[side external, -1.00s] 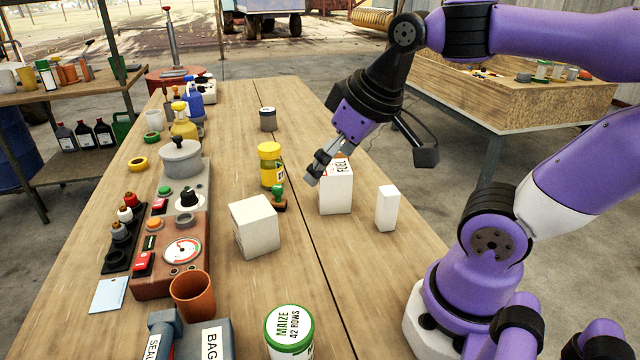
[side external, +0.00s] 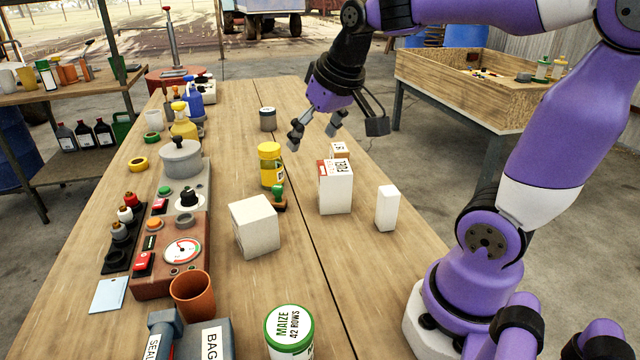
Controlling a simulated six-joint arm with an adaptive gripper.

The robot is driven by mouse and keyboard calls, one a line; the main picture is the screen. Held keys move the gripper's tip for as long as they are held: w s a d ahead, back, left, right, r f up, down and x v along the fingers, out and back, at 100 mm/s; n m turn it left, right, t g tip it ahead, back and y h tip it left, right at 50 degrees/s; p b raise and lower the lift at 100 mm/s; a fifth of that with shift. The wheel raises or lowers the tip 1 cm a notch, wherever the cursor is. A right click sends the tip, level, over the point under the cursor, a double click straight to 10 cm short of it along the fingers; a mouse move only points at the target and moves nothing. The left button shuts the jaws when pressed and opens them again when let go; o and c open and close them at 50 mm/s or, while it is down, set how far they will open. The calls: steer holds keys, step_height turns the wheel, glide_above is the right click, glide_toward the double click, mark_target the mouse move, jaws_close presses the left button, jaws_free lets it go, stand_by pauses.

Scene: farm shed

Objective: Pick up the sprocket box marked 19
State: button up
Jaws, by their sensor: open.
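Several white boxes stand on the wooden bench, and I cannot read a 19 on any of them. One box (side external: 335,192) has a red patch and dark print that I cannot make out with certainty. A larger plain box (side external: 255,227) stands to the left, and a narrow plain box (side external: 387,208) to the right. My gripper (side external: 312,140) is open and empty, its fingers spread above the bench, up and left of the small rear box.
A grey-lidded tin (side external: 268,118) is farther back. A maize tin (side external: 290,331) is at the front. A gauge unit (side external: 182,250) lines the left side.

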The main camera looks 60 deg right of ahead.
steer(key=w+d+f+m+g+h, duration=0.1)
steer(key=w+d+f+m, duration=0.15)
steer(key=d, duration=0.45)
steer(key=w+d+f+m+g, duration=0.1)
steer(key=w+d+m, duration=0.15)
steer(key=d, duration=0.55)
steer(key=m, duration=0.2)
glide_toward(340, 147)
steer(key=shift+h, duration=0.4)
steer(key=f, duration=0.2)
steer(key=w+f, duration=0.1)
steer(key=f, duration=0.1)
steer(key=shift+w+d+f, duration=0.1)
steer(key=shift+w+f, duration=0.15)
steer(key=shift+f, duration=0.05)
steer(key=x, duration=0.5)
steer(key=shift+d+f, duration=0.35)
steer(key=c, duration=1.3)
